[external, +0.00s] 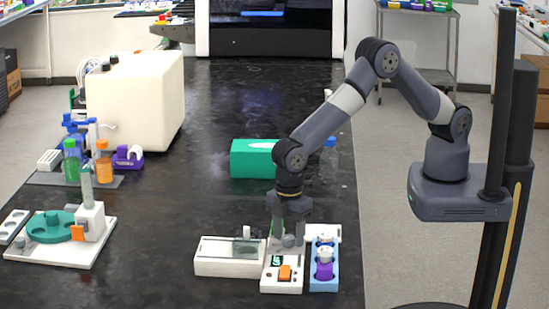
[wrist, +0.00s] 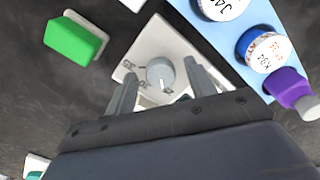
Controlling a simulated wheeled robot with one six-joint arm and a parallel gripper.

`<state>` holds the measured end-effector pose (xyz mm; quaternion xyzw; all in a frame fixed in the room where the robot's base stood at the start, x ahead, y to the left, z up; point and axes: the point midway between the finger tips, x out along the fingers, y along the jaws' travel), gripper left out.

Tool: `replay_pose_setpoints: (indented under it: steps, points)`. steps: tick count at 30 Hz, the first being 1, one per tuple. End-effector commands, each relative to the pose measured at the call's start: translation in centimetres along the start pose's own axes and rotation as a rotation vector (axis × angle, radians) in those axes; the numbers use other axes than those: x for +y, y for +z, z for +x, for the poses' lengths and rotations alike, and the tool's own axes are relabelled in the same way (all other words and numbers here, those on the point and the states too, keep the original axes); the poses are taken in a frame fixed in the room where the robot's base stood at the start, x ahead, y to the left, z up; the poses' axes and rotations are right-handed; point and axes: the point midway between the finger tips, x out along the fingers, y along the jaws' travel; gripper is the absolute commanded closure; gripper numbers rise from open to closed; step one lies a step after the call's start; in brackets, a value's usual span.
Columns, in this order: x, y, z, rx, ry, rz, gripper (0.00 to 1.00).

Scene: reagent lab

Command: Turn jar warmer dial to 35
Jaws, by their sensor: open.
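The jar warmer dial (wrist: 160,74) is a round grey knob with a pale pointer line, on a white panel (wrist: 152,42) with printed numbers. In the wrist view its pointer faces down, toward my gripper's side, and a mark that looks like 35 is to its left. My gripper (wrist: 162,68) is open, with one finger on each side of the dial; I cannot tell whether they touch it. In the external view my gripper (external: 289,238) points down over the white unit with a lit display (external: 278,261) and an orange switch (external: 285,272), partly hiding the dial.
A blue rack (external: 324,282) with white-capped jars and a purple item (external: 324,270) stands close on the right. A long white box (external: 228,263) adjoins on the left. A green box (external: 254,158) stands behind. A green block (wrist: 75,38) shows in the wrist view.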

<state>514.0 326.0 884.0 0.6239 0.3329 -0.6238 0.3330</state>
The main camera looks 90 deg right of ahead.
Motion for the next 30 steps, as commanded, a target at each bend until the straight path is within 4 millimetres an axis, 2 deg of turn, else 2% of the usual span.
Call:
replay_pose_setpoints:
  steps: [7,23,30]
  points:
    - [-0.01,0.01,0.11,0.0,0.0,0.0,0.48]
    - [0.01,0.0,0.07,0.0,0.0,0.0,0.91]
    - [0.02,-0.01,0.12,0.001,0.0,0.017,0.93]
